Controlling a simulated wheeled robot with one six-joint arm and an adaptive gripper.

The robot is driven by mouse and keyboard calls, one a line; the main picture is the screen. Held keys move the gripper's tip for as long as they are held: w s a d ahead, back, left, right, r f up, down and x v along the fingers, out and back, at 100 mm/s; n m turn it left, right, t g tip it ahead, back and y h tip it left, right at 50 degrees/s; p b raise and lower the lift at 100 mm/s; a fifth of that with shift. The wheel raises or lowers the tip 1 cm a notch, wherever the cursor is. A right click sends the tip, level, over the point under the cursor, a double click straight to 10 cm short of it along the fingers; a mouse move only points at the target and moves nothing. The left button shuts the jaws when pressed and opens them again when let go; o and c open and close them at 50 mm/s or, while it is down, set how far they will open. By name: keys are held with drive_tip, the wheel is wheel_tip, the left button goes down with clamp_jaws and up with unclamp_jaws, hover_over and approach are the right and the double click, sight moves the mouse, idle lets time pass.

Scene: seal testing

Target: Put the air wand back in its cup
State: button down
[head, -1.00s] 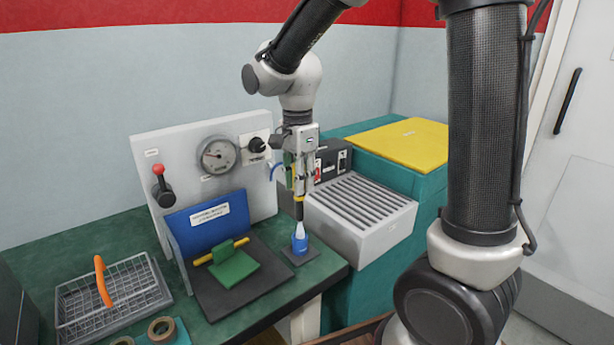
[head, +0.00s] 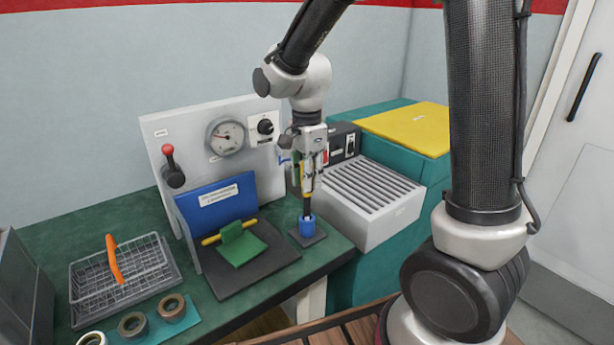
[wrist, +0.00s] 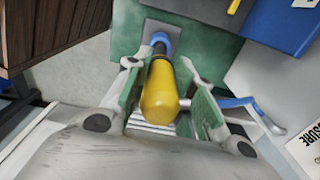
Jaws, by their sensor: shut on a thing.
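The air wand has a yellow body (wrist: 160,98) and a dark lower tube (head: 307,206). It stands about upright, its lower end inside the blue cup (head: 307,226); the tip is hidden in the cup. The cup's rim also shows past the wand in the wrist view (wrist: 161,40). My gripper (head: 311,178) is above the cup, shut on the yellow body, with a green-padded finger on each side in the wrist view. A blue hose (wrist: 245,103) shows beside the right finger.
The cup stands on a dark plate (head: 318,239) near the bench's right edge. The blue-backed test fixture (head: 216,210) is left of it, and a ribbed grey box (head: 385,222) is right. A wire basket (head: 125,285) and tape rolls (head: 133,324) lie further left.

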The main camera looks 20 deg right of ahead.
sight(307, 197)
drive_tip(key=shift+f, duration=0.15)
drive_tip(key=shift+f, duration=2.35)
drive_tip(key=shift+f, duration=0.6)
drive_tip(key=c, duration=1.1)
unclamp_jaws()
drive_tip(key=shift+r, duration=5.35)
